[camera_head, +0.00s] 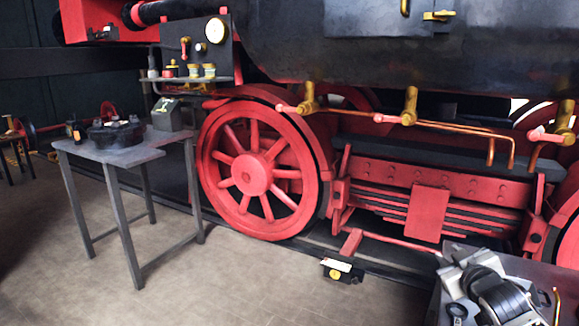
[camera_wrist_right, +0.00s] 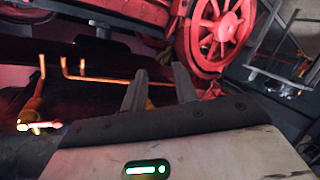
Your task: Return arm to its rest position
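My right gripper (camera_wrist_right: 160,72) shows in the right wrist view with its two dark fingers apart and nothing held between them. My left gripper is in neither view.
A red spoked wheel (camera_head: 252,175) and brass valves with red handles (camera_head: 409,106) line the locomotive's side. A grey table (camera_head: 100,152) with dark parts stands at the left. A yellow-marked box (camera_head: 341,271) lies near the rail. The floor at front left is clear.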

